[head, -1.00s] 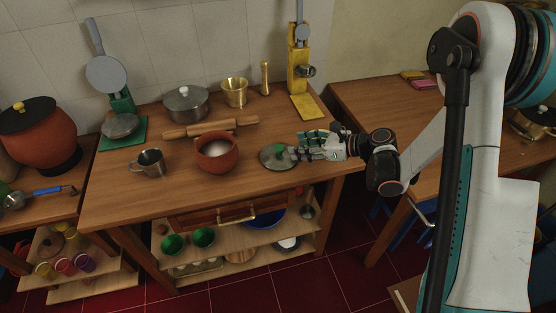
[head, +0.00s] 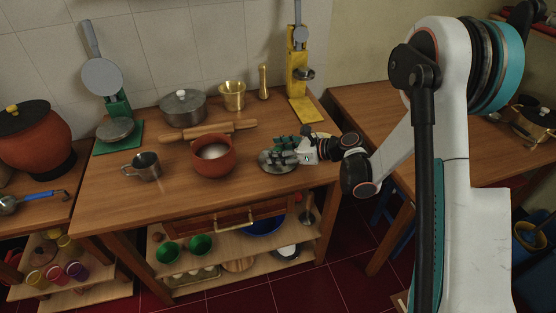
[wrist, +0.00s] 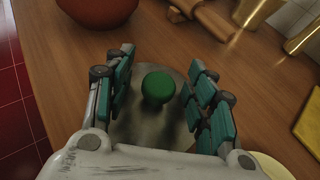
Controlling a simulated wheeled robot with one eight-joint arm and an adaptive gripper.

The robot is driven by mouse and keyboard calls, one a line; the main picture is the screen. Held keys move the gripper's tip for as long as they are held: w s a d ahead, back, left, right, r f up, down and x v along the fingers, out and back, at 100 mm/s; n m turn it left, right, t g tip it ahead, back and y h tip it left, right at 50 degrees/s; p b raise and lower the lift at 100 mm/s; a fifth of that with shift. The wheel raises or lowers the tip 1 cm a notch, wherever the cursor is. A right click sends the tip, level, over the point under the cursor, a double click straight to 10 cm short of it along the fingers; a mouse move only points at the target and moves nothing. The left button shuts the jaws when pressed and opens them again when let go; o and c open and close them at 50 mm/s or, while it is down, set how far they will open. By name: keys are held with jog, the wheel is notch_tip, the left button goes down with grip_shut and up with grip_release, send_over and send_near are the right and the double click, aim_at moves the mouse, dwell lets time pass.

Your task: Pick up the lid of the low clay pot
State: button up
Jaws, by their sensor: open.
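The low clay pot (head: 213,156) stands uncovered in the middle of the wooden table, with something white inside. A flat grey lid (head: 270,165) lies on the table to the right of the pot. In the wrist view the lid (wrist: 150,128) shows its round green knob (wrist: 158,87). My gripper (head: 283,150) is open over the lid. In the wrist view its teal-padded fingers (wrist: 152,75) stand on both sides of the knob, with gaps between them and it. My fingers hide the knob in the head view.
A rolling pin (head: 215,131) lies behind the pot. A steel mug (head: 147,167) stands left of it. A lidded metal pot (head: 183,107), a brass mortar (head: 232,95) and a yellow press (head: 301,80) stand at the back. The front right tabletop is clear.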

jog(key=c, duration=1.2)
